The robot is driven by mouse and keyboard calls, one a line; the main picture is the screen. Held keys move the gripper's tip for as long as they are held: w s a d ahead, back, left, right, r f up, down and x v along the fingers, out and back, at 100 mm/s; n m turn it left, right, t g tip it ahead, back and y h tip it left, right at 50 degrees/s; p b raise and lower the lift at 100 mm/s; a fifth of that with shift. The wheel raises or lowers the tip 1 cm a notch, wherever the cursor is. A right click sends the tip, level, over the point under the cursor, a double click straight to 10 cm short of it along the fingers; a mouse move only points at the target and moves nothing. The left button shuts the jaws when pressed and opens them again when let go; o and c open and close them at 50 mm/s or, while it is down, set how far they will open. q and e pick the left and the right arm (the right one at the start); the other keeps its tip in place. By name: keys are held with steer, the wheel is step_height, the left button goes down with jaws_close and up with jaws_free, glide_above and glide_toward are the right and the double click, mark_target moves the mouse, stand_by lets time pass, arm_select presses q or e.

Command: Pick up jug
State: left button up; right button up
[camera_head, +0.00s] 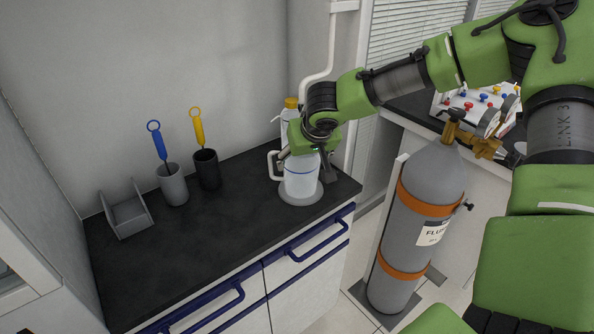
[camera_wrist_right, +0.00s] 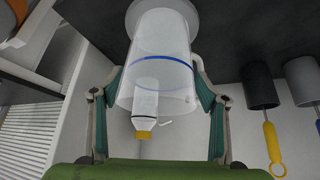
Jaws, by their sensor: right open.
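The clear jug (camera_head: 301,183) with a blue line around it stands upright on a round grey base (camera_head: 300,199) near the right end of the dark counter. Its pale handle points left in the head view. My right gripper (camera_head: 305,158) is at the jug, its upper part covering the jug's top. In the right wrist view the open fingers (camera_wrist_right: 157,85) stand on either side of the jug (camera_wrist_right: 160,45), which appears upside down. I cannot tell whether they touch it. My left gripper is in neither view.
A yellow-capped bottle (camera_head: 288,116) stands close behind the jug. Grey (camera_head: 173,186) and black (camera_head: 206,171) cups with brushes and a grey holder (camera_head: 126,214) are left on the counter (camera_head: 220,230). A gas cylinder (camera_head: 418,215) stands right. Counter front is clear.

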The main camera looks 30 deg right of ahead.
steer(key=x, duration=0.3)
steer(key=shift+w+f, duration=0.3)
steer(key=shift+w, duration=0.05)
steer(key=c, duration=1.4)
steer(key=shift+r, duration=0.15)
steer(key=shift+c, duration=0.2)
steer(key=shift+d+p, duration=0.2)
steer(key=shift+p, duration=0.15)
